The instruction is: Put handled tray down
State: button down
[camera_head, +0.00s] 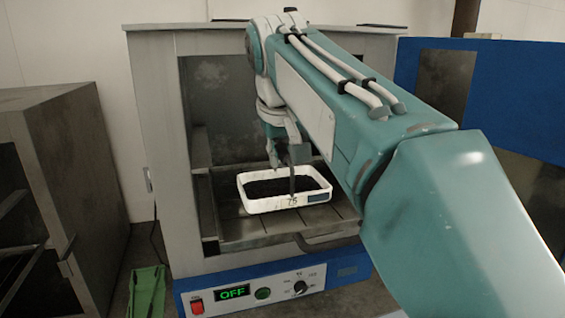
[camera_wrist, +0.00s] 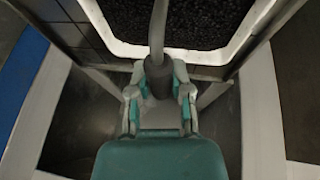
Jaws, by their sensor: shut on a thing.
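The handled tray is a white, shallow tray (camera_head: 262,207) with rounded corners, marked 75 on its front and filled with dark granular material. Its rim (camera_wrist: 203,57) crosses the top of the wrist view. A grey handle (camera_wrist: 158,35) rises from it. My gripper (camera_head: 283,158) is above the tray, inside the machine's opening. In the wrist view my gripper (camera_wrist: 158,78) is shut around the handle's dark grey grip. The tray looks level, over or on the slatted shelf (camera_head: 240,232); I cannot tell whether it touches.
The grey machine cabinet (camera_head: 158,130) surrounds the shelf on both sides. A bar handle (camera_head: 325,243) runs along the shelf's front. The control panel below has a display (camera_head: 233,293) reading OFF.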

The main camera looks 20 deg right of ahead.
jog(key=shift+d+f, duration=0.15)
jog(key=shift+f, duration=0.4)
jog(key=shift+d+f, duration=0.25)
jog(key=shift+d, duration=0.1)
jog(key=shift+f, duration=0.1)
jog(key=c, duration=0.5)
grip_release()
jog(key=shift+a, duration=0.2)
jog(key=shift+c, duration=0.2)
jog(key=shift+a, duration=0.1)
jog(key=shift+s+r, duration=0.15)
jog(key=shift+r, duration=0.3)
jog(key=v, duration=1.1)
jog(key=shift+s, duration=0.2)
